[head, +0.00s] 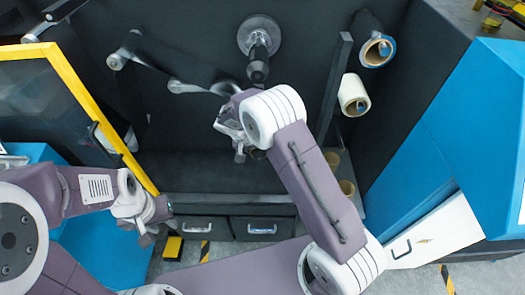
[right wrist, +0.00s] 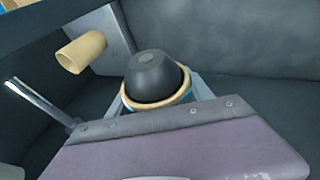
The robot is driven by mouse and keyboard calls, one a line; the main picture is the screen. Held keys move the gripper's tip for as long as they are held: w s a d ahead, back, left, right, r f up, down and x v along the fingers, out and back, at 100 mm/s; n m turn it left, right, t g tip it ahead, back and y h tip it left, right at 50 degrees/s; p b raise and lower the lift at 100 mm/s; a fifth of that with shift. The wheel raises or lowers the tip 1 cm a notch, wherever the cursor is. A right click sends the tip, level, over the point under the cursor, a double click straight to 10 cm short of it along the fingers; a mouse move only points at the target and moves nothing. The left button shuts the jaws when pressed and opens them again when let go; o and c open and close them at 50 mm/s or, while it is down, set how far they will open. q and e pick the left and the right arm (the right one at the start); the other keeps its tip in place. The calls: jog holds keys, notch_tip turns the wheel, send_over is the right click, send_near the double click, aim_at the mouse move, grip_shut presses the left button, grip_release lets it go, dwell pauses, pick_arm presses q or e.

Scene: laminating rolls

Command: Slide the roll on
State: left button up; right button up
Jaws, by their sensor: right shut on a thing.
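My right gripper (head: 232,122) is at the middle of the machine front, just below and left of a dark spindle (head: 257,68) that sticks out of a round silver flange (head: 257,33). It is shut on a roll, which its own arm largely hides in the head view. In the right wrist view, the roll's tan ring (right wrist: 182,96), with a bluish edge, shows between the jaws. A black, blunt rounded end (right wrist: 153,75) stands within the ring; I cannot tell whether it is the spindle's tip. My left gripper (head: 150,226) hangs low at left, apart from the roll; its jaw opening is unclear.
Rollers on metal arms (head: 180,86) cross left of the spindle. A dark roll (head: 377,50) and a cream roll (head: 353,94) hang on the right. Tan cores (head: 346,188) stand below them. A yellow-framed door (head: 105,115) stands open at left. A tan tube (right wrist: 80,52) shows in the wrist view.

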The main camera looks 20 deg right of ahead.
dwell(0.4)
jog(key=o, duration=1.5)
jog(key=shift+o, duration=0.2)
